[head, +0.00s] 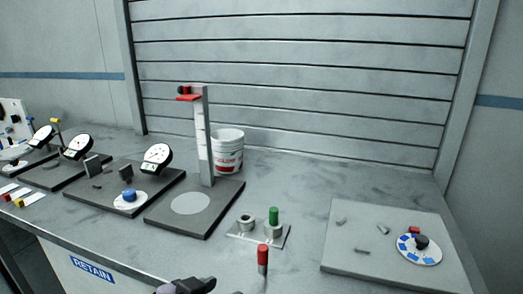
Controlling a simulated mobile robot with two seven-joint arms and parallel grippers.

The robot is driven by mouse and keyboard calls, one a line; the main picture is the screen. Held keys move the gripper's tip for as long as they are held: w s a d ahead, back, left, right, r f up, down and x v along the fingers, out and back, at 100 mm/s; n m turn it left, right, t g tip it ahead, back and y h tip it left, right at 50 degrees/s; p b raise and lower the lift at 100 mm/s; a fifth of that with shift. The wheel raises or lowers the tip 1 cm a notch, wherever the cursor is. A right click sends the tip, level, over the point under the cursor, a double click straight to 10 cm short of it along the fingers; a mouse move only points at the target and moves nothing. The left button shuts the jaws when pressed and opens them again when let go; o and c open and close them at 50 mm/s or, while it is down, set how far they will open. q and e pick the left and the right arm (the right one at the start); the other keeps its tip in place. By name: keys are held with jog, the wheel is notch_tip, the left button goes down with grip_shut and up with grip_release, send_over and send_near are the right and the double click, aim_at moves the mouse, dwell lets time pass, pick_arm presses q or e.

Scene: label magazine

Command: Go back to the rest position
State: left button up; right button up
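A dark gripper part (188,286), which looks like my left one, pokes in at the bottom edge, left of the middle. Most of it is cut off, so its fingers' opening and anything in them do not show. It appears apart from the objects on the bench (305,194). My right gripper is not in view. A red-topped cylinder (262,258) stands upright near the front edge, to the right of the gripper part. A green peg (273,215) stands upright in a holder on a small plate (243,235), beside an empty-looking grey ring (246,221).
A post (203,140) with a red arm stands on a dark base (160,222), with a white bucket (228,152) behind. Dial gauges (156,157) stand at left. A grey board (340,257) with a white disc (405,256) lies at right. Bench space between plate and board is clear.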

pick_arm(q)
jog(key=s+a+f+n+g+y, duration=0.25)
jog(key=s+a+f, duration=0.4)
jog(key=s, duration=0.35)
jog(key=s+a+f+n+g+y, duration=0.2)
jog(key=s+a+f+g+y, duration=0.2)
jog(key=s+a+f, duration=0.5)
jog(key=w+d+f+t+h, duration=0.2)
jog(key=w+d+f+t, duration=0.1)
jog(key=f+t, duration=0.3)
jog(key=shift+w+d+f+m+t, duration=0.35)
jog(key=shift+w+t, duration=0.1)
jog(key=shift+w, duration=0.15)
